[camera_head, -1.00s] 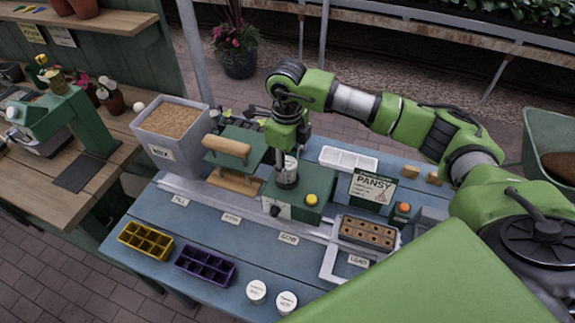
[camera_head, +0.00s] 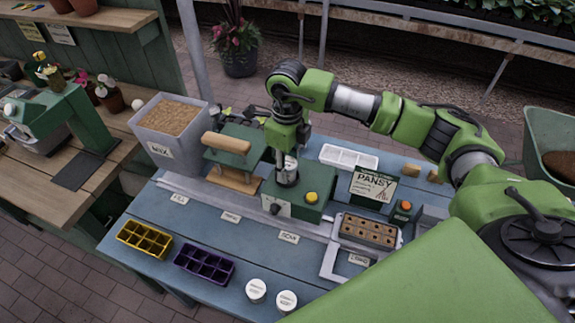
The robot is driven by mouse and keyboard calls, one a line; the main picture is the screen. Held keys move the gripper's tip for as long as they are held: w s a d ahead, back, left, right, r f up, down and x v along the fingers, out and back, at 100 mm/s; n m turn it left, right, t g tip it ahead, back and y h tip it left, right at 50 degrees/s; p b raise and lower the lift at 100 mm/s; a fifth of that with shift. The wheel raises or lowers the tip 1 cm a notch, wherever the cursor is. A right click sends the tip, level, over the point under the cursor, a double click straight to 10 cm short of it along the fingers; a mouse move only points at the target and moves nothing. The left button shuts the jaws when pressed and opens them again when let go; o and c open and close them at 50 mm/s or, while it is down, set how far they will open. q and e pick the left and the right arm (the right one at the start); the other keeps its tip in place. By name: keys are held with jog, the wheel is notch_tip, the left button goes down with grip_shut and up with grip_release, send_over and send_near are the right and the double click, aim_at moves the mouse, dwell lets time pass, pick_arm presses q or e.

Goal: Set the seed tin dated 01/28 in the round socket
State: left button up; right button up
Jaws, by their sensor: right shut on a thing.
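My right gripper (camera_head: 287,178) points down over the green machine box (camera_head: 309,205) with the yellow button. It is shut on a white tin (camera_head: 291,163), which shows only partly between the fingers. The tin is at the top of the box, where the round socket seems to be; the socket is hidden, and I cannot tell whether the tin is seated. Two more white tins stand at the front of the table, a left one (camera_head: 256,291) and a right one (camera_head: 287,302). Their lid print is too small to read. My left gripper is not in view.
A green press with a wooden handle (camera_head: 226,143) and a grey soil bin (camera_head: 170,135) stand left of the box. A PANSY sign (camera_head: 373,186) and a brown plug tray (camera_head: 368,232) are right. Yellow (camera_head: 144,240) and purple (camera_head: 204,264) trays lie in front.

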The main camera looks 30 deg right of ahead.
jog(key=shift+f, duration=0.25)
jog(key=o, duration=1.2)
jog(key=shift+o, duration=0.3)
jog(key=o, duration=0.4)
jog(key=shift+r, duration=0.2)
jog(key=shift+r+p, duration=2)
jog(key=shift+r, duration=1.9)
